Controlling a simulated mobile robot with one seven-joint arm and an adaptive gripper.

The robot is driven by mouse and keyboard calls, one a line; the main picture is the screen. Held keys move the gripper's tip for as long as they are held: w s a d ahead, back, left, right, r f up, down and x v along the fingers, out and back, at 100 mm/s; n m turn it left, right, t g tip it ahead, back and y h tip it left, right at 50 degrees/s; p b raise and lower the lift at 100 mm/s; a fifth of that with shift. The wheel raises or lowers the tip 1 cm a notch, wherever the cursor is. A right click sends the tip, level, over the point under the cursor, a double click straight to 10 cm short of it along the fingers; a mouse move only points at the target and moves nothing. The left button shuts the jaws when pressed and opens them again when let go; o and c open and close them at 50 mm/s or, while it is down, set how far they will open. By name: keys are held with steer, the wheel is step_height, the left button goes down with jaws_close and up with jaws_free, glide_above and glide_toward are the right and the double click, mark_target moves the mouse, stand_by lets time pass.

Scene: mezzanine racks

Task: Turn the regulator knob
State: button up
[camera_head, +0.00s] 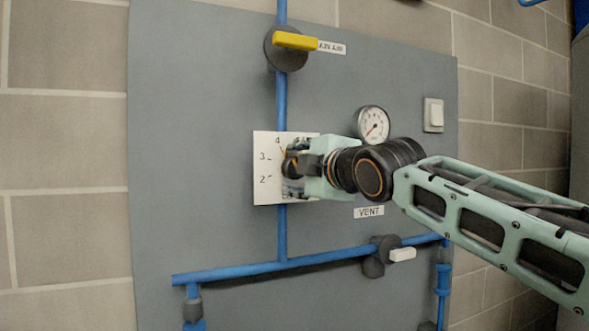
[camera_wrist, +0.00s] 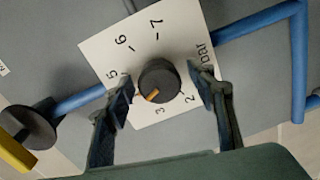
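The regulator knob (camera_wrist: 160,76) is round and black, with an orange pointer mark on its rim. It sits on a white dial plate (camera_wrist: 98,48) with printed numbers and "bar". In the wrist view the pointer is directed between 3 and 5; in the head view it shows near the 4. My gripper (camera_wrist: 160,80) is open, with one finger on each side of the knob and a small gap visible on both sides. In the head view my gripper (camera_head: 298,168) is at the dial plate (camera_head: 264,186) and hides much of the knob.
A yellow-handled valve (camera_head: 295,41) is above on the blue pipe (camera_head: 282,100). A pressure gauge (camera_head: 372,125) is right of the plate, close above my wrist. A white-handled vent valve (camera_head: 402,254) is below right. A light switch (camera_head: 433,115) is at the right.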

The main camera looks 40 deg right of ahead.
steer(key=shift+s, duration=0.1)
steer(key=v, duration=1.2)
steer(key=w+a+f+m+g+y, duration=0.25)
steer(key=a+f+m+g, duration=0.3)
steer(key=a+f, duration=1.2)
steer(key=s+a+f+m+g+y, duration=0.1)
steer(key=s+a+f+m+g, duration=0.15)
steer(key=f, duration=0.45)
steer(key=s+a+f+m+g+p, duration=0.1)
steer(key=s+a+f+m+g, duration=0.15)
steer(key=f, duration=0.45)
steer(key=s+a+f+m+g+y, duration=0.1)
steer(key=s+a+f+m+g, duration=0.15)
steer(key=f, duration=0.45)
step_height(320, 180, up, 34)
steer(key=t+p, duration=0.1)
steer(key=p, duration=3.2)
steer(key=shift+w, duration=0.25)
steer(key=shift+h, duration=0.25)
